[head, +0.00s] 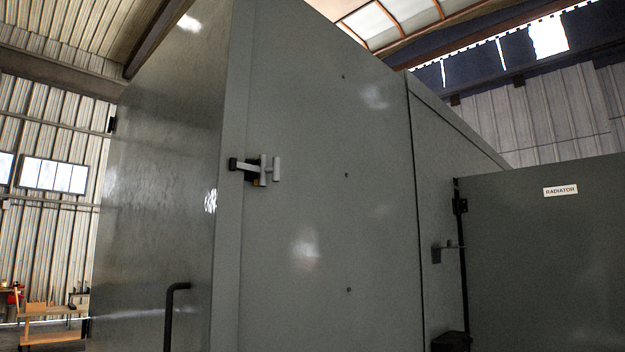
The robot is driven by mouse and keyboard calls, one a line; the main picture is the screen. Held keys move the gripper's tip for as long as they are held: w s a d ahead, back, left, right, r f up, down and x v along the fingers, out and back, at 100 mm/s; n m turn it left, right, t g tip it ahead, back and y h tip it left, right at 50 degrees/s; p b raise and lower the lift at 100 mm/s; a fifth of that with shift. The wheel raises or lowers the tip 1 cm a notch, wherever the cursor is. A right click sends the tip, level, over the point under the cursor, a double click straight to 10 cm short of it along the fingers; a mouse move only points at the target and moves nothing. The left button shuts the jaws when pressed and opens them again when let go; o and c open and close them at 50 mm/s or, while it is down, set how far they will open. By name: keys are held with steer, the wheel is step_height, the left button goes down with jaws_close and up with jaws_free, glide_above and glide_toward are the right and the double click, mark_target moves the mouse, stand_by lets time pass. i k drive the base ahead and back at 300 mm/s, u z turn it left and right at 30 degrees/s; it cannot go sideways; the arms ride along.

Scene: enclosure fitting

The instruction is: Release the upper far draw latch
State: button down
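A draw latch (262,169) sits on the upper part of the grey enclosure, near the vertical edge beside the left face. It has a dark bracket and a pale metal T-shaped handle, which lies close to the panel. A second fitting (447,250), with a dark plate and a grey lever sticking out to the right, sits lower by the seam at the right panel. I cannot tell from this view which one is the upper far draw latch. My gripper is not in view.
A black door handle (174,312) is on the left face. A grey panel labelled RADIATOR (540,250) stands out at the right, with a dark hinge (460,205). A dark blocky part (451,342) shows at the bottom edge. An orange bench (50,337) is far left.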

mark_target(263, 168)
steer(key=u, duration=0.1)
steer(key=i, duration=0.95)
steer(key=z, duration=0.05)
